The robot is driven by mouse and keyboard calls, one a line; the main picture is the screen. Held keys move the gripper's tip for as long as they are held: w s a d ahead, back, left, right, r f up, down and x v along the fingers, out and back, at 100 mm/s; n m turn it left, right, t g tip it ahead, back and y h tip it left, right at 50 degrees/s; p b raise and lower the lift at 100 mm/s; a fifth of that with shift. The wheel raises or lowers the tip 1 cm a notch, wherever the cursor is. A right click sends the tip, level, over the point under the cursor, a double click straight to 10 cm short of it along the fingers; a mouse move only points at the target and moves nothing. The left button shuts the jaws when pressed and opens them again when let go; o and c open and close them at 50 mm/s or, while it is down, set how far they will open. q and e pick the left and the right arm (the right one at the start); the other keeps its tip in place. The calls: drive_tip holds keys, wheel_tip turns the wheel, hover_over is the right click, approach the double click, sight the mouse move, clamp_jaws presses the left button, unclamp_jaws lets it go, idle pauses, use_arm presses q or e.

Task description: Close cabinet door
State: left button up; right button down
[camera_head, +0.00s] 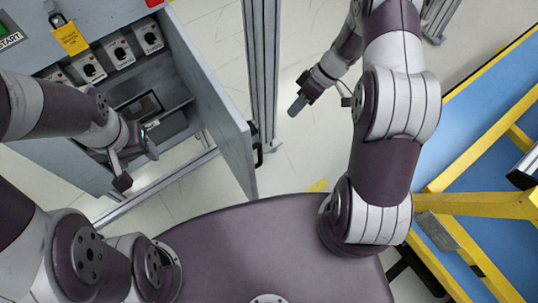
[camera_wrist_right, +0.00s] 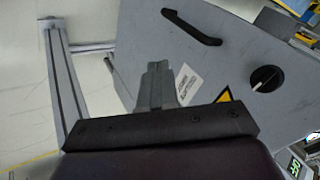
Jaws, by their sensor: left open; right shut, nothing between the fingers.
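The grey cabinet door (camera_head: 215,95) stands wide open in the head view, swung out from the right side of the cabinet (camera_head: 65,165). A black handle (camera_head: 257,145) sits on its outer face near the free edge. My right gripper (camera_head: 294,108) is shut and empty, to the right of the door and apart from it. In the right wrist view the shut fingers (camera_wrist_right: 155,85) appear before a grey panel with a black handle (camera_wrist_right: 190,26), seemingly the door's outer face. My left gripper (camera_head: 136,166) is open and empty in front of the cabinet opening.
A metal profile post (camera_head: 262,75) stands behind the door, between it and my right arm. A yellow-framed blue rack (camera_head: 470,120) stands at the right. The panel bears a black knob (camera_wrist_right: 266,78).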

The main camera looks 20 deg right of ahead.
drive_tip(key=s+a+f+n+p, duration=0.2)
drive_tip(key=s+a+f, duration=0.1)
drive_tip(key=a+f, duration=0.4)
drive_tip(key=shift+s+a+f+n, duration=0.3)
drive_tip(key=shift+s+a+f, duration=0.05)
drive_tip(key=shift+a, duration=0.6)
